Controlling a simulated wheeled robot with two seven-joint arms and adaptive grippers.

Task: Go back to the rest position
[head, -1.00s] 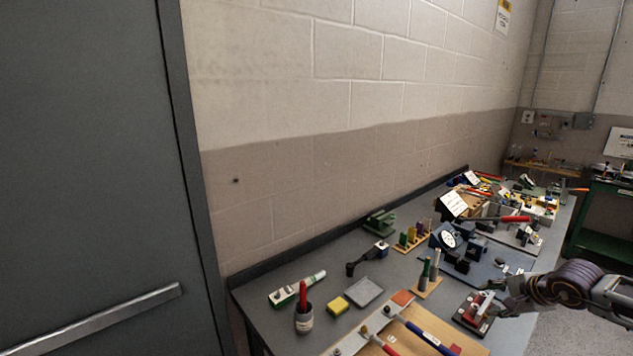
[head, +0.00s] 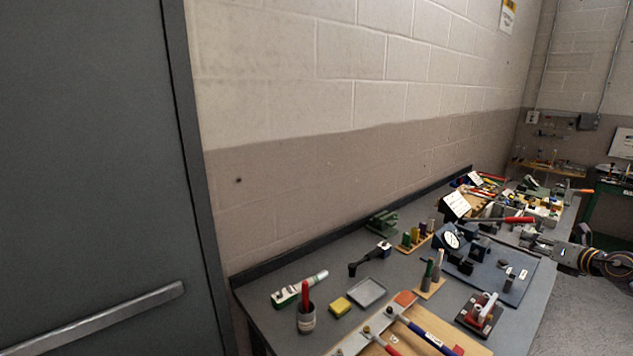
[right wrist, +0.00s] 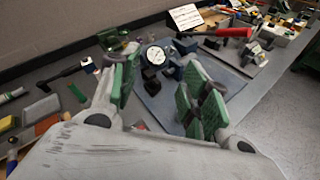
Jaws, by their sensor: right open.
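My right gripper (head: 532,240) is in the head view over the far right edge of the workbench (head: 246,298). In the right wrist view its green-padded fingers (right wrist: 160,88) stand apart with nothing between them. Beyond the fingers is a blue plate (right wrist: 162,107) with a white round gauge (right wrist: 154,55). The same gauge (head: 451,240) shows in the head view, to the left of the gripper. My left gripper is in neither view.
A dark fixture with a red and white part (head: 480,312) sits near the bench's right edge. A red-handled tool (head: 518,220) lies close to the gripper. A cup with a red handle (head: 306,316) stands at the front left. The floor right of the bench is clear.

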